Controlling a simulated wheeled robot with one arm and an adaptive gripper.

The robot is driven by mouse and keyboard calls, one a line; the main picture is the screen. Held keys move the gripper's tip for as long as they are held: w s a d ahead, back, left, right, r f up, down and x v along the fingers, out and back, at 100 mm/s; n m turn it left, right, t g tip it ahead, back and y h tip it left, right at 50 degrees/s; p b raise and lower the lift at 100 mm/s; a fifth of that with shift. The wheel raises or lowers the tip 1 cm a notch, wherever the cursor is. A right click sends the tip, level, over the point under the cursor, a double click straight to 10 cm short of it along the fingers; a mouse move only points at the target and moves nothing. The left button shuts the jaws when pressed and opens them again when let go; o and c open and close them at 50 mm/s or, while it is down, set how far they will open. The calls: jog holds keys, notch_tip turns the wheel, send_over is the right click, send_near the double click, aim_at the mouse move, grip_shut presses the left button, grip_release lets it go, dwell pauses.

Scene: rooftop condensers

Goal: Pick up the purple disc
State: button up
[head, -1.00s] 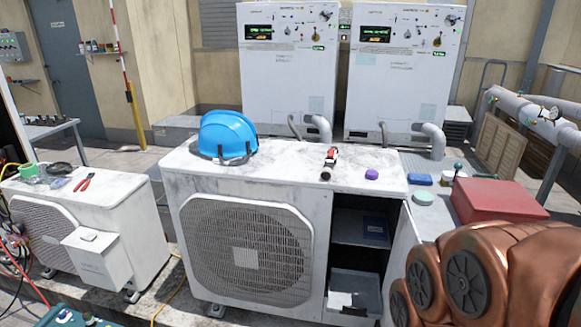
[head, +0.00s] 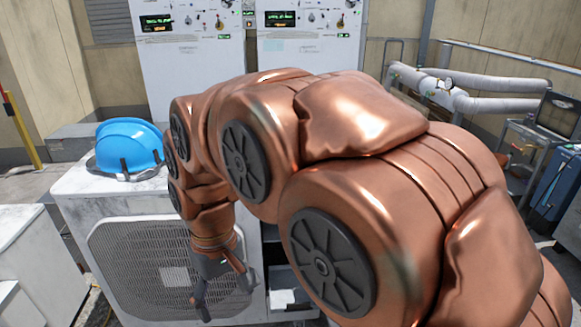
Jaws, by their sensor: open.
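The purple disc does not show in the head view now; my copper arm covers the right part of the white condenser top (head: 82,185), where it lay a second ago. My gripper (head: 226,296) hangs from the arm, pointing down in front of the condenser's fan grille (head: 130,262). Its grey fingers are apart, with nothing seen between them.
A blue hard hat (head: 128,147) sits on the left of the condenser top. Two white control cabinets (head: 190,75) stand behind. Grey pipes (head: 460,92) and a dark cart (head: 530,150) are at the right. Another white unit (head: 20,240) stands at the left.

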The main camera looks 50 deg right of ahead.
jog(key=w+d+r+t+p, duration=0.1)
jog(key=w+d+r, duration=0.3)
jog(key=w+d, duration=0.65)
jog(key=w+d+r+t, duration=0.1)
jog(key=w+d+r, duration=0.3)
jog(key=w+d, duration=0.65)
jog(key=w+d+f, duration=0.1)
jog(key=d, duration=0.7)
jog(key=w+d+f+t+p, duration=0.1)
jog(key=w+d, duration=0.1)
jog(key=d, duration=0.7)
jog(key=w+d+f+t, duration=0.1)
jog(key=w+d, duration=0.1)
jog(key=d, duration=0.6)
jog(key=shift+w+d+f+m+h, duration=0.2)
jog(key=shift+d+f+m+h, duration=0.1)
jog(key=shift+f+m+h, duration=0.1)
jog(key=shift+d+f, duration=0.45)
jog(key=shift+f, duration=0.15)
jog(key=shift+b+x, duration=1.45)
jog(key=shift+x, duration=0.35)
jog(key=shift+a+b+x, duration=0.15)
jog(key=shift+b+x, duration=0.05)
jog(key=shift+x, duration=0.6)
jog(key=shift+a+b+x, duration=0.1)
jog(key=shift+b+x, duration=0.1)
jog(key=shift+x, duration=0.6)
